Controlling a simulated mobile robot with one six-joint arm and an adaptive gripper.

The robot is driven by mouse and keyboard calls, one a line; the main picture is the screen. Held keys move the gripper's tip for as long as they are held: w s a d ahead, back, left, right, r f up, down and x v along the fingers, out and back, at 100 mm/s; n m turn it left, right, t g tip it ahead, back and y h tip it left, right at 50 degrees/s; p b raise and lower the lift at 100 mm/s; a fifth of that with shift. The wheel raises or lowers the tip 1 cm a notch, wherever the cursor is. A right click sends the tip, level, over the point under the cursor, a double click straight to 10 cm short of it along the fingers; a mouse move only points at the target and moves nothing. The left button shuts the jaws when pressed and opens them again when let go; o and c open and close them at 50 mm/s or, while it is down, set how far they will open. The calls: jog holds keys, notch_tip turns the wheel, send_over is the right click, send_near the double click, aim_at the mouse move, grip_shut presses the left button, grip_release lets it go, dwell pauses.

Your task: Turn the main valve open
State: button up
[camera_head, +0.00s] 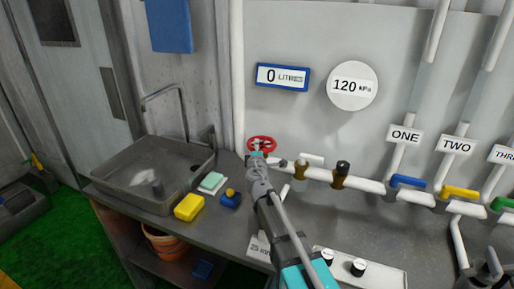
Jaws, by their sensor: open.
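A red round handwheel (261,144) stands at the back of the counter, beside a vertical white pipe, where the horizontal white pipe run begins. It looks like the main valve, but no label on it is readable. My gripper (258,160) is right in front of the wheel, its end at the wheel's lower edge in the picture. My arm hides part of the wheel's underside. The gripper is open with nothing visible in it. I cannot tell whether it touches the wheel.
A sink (150,172), yellow sponge (188,207) and blue item (230,199) lie left of my arm. Right are brass fittings (340,175) and blue (408,181), yellow (460,192) and green (502,203) valve handles. A display (282,77) reads 0 litres; a gauge (352,86) reads 120 kPa.

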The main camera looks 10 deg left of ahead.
jog(key=s+d, duration=0.1)
jog(key=s, duration=0.9)
jog(key=shift+s+d, duration=0.2)
jog(key=shift+d, duration=0.05)
